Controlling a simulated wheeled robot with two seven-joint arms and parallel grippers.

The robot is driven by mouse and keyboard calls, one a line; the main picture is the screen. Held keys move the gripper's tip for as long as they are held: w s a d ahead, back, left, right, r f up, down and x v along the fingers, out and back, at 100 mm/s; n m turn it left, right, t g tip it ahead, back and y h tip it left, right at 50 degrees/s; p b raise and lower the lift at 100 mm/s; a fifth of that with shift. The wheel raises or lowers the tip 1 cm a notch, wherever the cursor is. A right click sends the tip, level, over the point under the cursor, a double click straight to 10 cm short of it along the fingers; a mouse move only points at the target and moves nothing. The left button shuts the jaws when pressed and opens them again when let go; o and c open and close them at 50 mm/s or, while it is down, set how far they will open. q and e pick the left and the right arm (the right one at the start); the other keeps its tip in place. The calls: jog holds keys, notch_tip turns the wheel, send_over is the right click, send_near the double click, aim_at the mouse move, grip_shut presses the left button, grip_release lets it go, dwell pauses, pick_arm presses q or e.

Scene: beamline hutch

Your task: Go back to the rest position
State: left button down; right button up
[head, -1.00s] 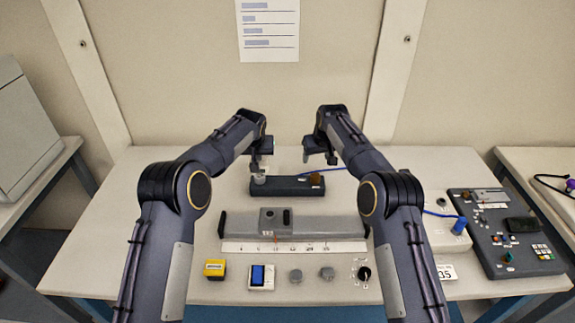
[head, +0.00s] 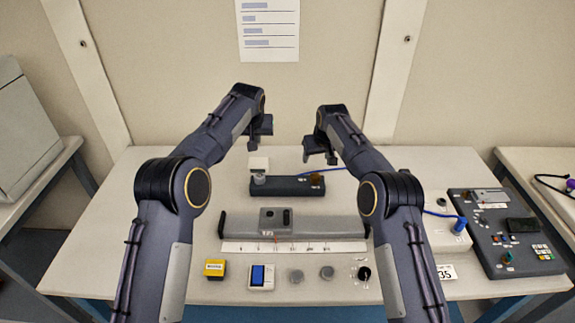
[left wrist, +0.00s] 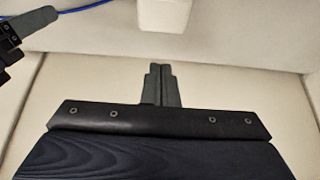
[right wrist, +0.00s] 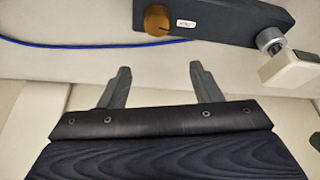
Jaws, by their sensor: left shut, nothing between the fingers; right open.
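My left gripper (head: 253,146) is shut and empty, raised above the table's back part. Its fingers (left wrist: 160,86) touch each other in the left wrist view. My right gripper (head: 322,160) is open and empty, a little to the right at a similar height. Its two fingers (right wrist: 160,85) stand well apart in the right wrist view. A small white block (head: 259,163) sits on the grey post at the left end of a dark box (head: 288,187), below the left gripper and apart from it. The block also shows in the left wrist view (left wrist: 163,14) and right wrist view (right wrist: 294,72).
A grey rail unit (head: 330,226) with a scale strip lies mid-table. A yellow box (head: 214,268), a blue-screen meter (head: 262,277) and small knobs stand along the front. A dark control panel (head: 508,235) is at the right. A blue cable (right wrist: 85,45) runs from the dark box.

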dwell(0.3)
